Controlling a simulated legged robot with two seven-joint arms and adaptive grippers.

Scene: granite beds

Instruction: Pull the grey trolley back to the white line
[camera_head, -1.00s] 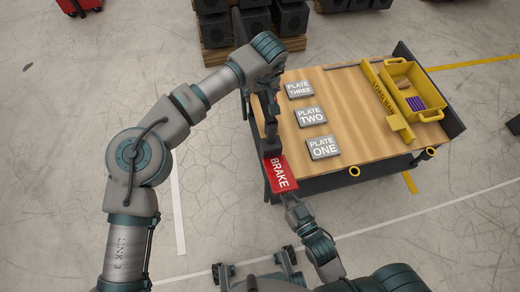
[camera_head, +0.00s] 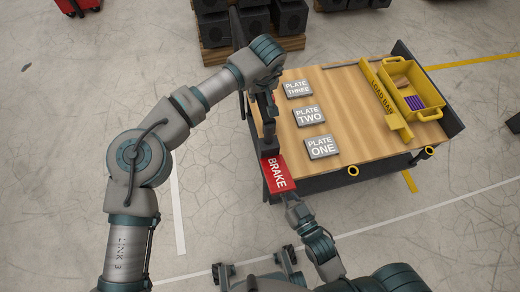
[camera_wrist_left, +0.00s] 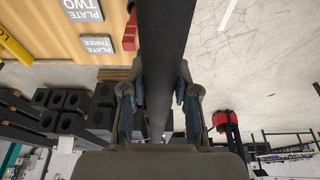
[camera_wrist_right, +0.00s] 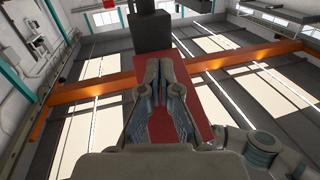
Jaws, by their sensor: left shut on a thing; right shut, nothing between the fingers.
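The trolley has a wooden deck (camera_head: 350,110) and dark sides. Its dark handle bar (camera_wrist_left: 168,40) runs between the fingers of my left gripper (camera_wrist_left: 160,92), which is shut on it. In the head view that gripper (camera_head: 268,120) is at the trolley's left edge. The red BRAKE plate (camera_head: 277,173) is at the trolley's near left corner. My right gripper (camera_wrist_right: 158,65) is shut and empty in front of the red plate (camera_wrist_right: 222,108); whether it touches is unclear. A long white line (camera_head: 425,209) crosses the floor on the near side of the trolley.
Plates ONE (camera_head: 322,147), TWO (camera_head: 309,116) and THREE (camera_head: 298,89), a yellow load bar (camera_head: 384,95) and a yellow bin (camera_head: 423,97) are on the deck. Dark blocks on pallets (camera_head: 215,30) stand behind. Another white line (camera_head: 177,215) lies left. Floor there is clear.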

